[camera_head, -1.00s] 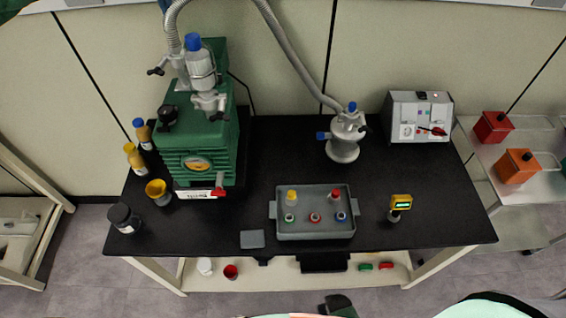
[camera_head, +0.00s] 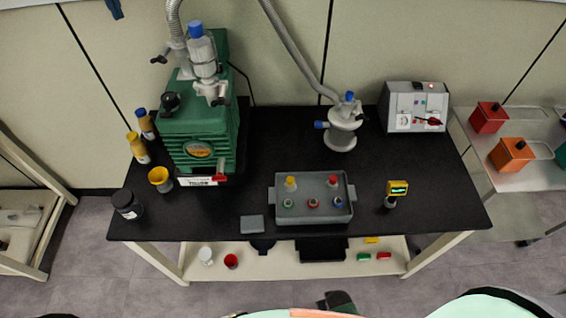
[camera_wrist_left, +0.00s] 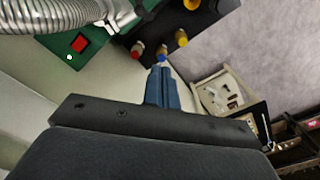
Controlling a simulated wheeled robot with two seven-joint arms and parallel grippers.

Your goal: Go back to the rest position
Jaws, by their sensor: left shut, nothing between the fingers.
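My left gripper (camera_head: 117,14) shows only as blue fingertips at the top left edge of the head view. It is high up, to the left of the green vacuum pump (camera_head: 203,130) and apart from it. In the left wrist view the two blue fingers (camera_wrist_left: 162,75) lie together with nothing between them. The rest of my left arm is outside the head view. My right gripper does not show.
The black table (camera_head: 290,140) carries the pump, a grey tray (camera_head: 314,217) with small vials, a yellow gauge (camera_head: 397,188), bottles and a grey control box (camera_head: 413,108). A metal hose (camera_head: 290,45) arches above. A side cart (camera_head: 520,178) holds red and orange containers.

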